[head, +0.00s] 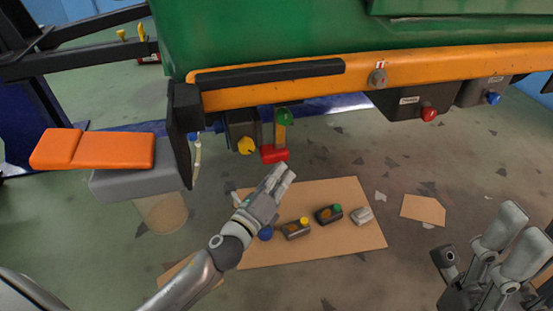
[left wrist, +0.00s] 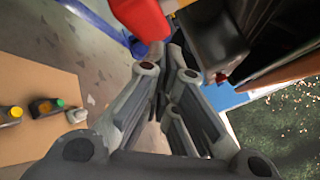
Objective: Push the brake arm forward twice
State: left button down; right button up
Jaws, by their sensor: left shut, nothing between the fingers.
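A lever with a red block-shaped end (head: 274,153) and a green top hangs below the orange rail; it looks like the brake arm, though no label on it is readable. Its red end (left wrist: 140,18) is also close at the top of the left wrist view. My left gripper (head: 286,173) is shut and empty, its fingertips just below and right of the red end. In the left wrist view, the fingertips (left wrist: 173,50) are together beside the red end; contact cannot be told. My right gripper (head: 512,240) is at the lower right, away from the lever; its opening is unclear.
A green body (head: 260,40) with an orange rail (head: 480,62) hangs above. A yellow knob (head: 246,146) is left of the lever. An orange pad (head: 92,149) is at the left. Cardboard (head: 350,250) with several small bottles lies on the floor below.

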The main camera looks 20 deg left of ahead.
aim_at(272, 164)
pick_arm(q)
jog(key=shift+w+a, duration=0.1)
jog(key=shift+w+a, duration=0.15)
jog(key=shift+w, duration=0.05)
jog(key=shift+w+a, duration=0.75)
jog(key=shift+w, duration=0.3)
jog(key=shift+w+a, duration=0.7)
jog(key=shift+w, duration=0.35)
dwell(2.4)
dwell(0.5)
jog(key=shift+s+d+p, duration=0.1)
jog(key=shift+s+d, duration=0.45)
jog(key=shift+s, duration=0.25)
jog(key=shift+s+d+p, duration=0.15)
jog(key=shift+s+d, duration=0.45)
jog(key=shift+s, duration=0.25)
jog(key=shift+s+d+p, duration=0.1)
jog(key=shift+s+d, duration=0.45)
jog(key=shift+s, duration=0.25)
jog(key=shift+s+d, duration=0.7)
jog(key=shift+s, duration=0.35)
jog(key=shift+s+d, duration=0.7)
jog(key=shift+s, duration=0.3)
